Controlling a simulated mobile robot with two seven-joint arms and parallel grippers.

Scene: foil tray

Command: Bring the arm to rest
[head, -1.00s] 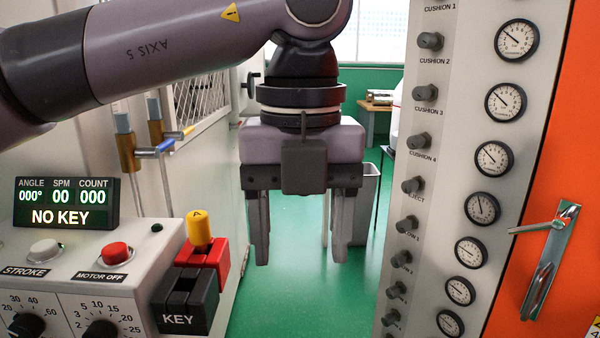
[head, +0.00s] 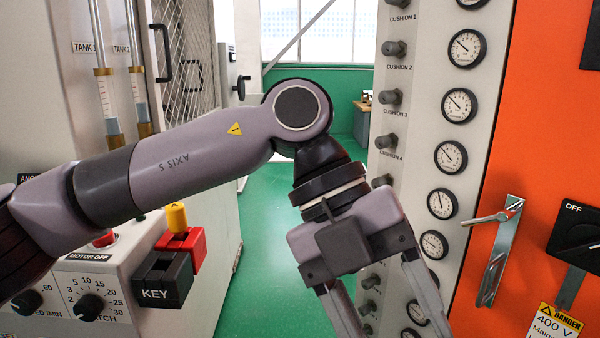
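My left arm comes in from the left, across the control panel. Its gripper (head: 390,325) hangs in the lower middle of the head view, tilted, with the fingers pointing down and to the right. The two fingers are spread apart and nothing shows between them; their tips run to or past the lower edge of the picture. The gripper is in front of the gauge panel (head: 421,130) and overlaps its lower part in the picture; I cannot tell whether they touch. My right gripper is not in view.
A control box (head: 75,268) with knobs, a black KEY block (head: 160,282) and a yellow-tipped red block (head: 183,250) stands at left. An orange cabinet (head: 540,150) with a lever handle (head: 498,250) and an OFF switch (head: 575,240) is at right. Green floor (head: 270,260) lies between.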

